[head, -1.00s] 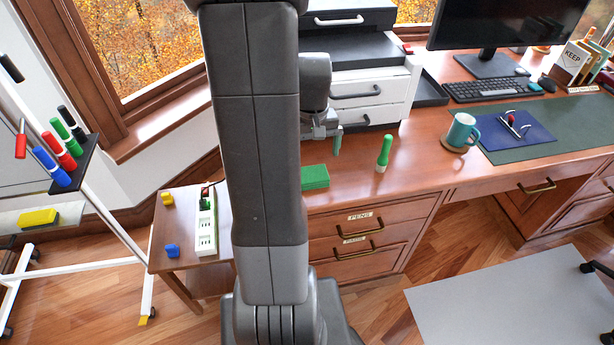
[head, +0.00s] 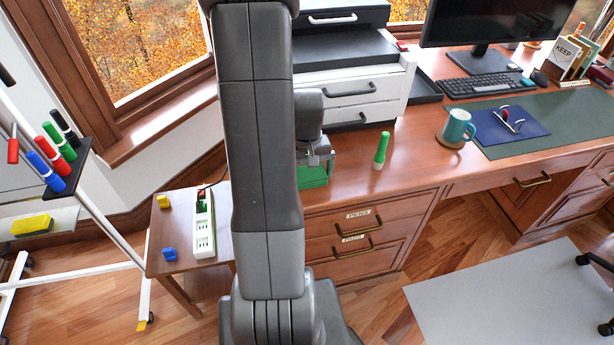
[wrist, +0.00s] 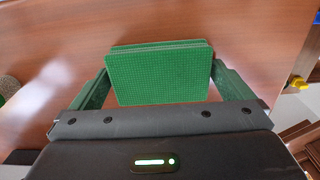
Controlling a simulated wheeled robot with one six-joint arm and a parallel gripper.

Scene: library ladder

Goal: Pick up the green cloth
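The green cloth (head: 312,176) is a folded, flat stack lying on the wooden desk, left of the green marker and in front of the drawer unit. In the wrist view the cloth (wrist: 160,75) lies between the two green fingers of my gripper (wrist: 160,88). In the head view my gripper (head: 316,160) is right over the cloth and partly hidden by my arm. The cloth's left part is hidden there too.
A green marker (head: 381,150) stands upright on the desk right of the cloth. A teal mug (head: 457,127) sits on a coaster farther right. The white drawer unit (head: 355,95) rises behind. A low side table (head: 185,235) with a white power strip (head: 204,225) is at left.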

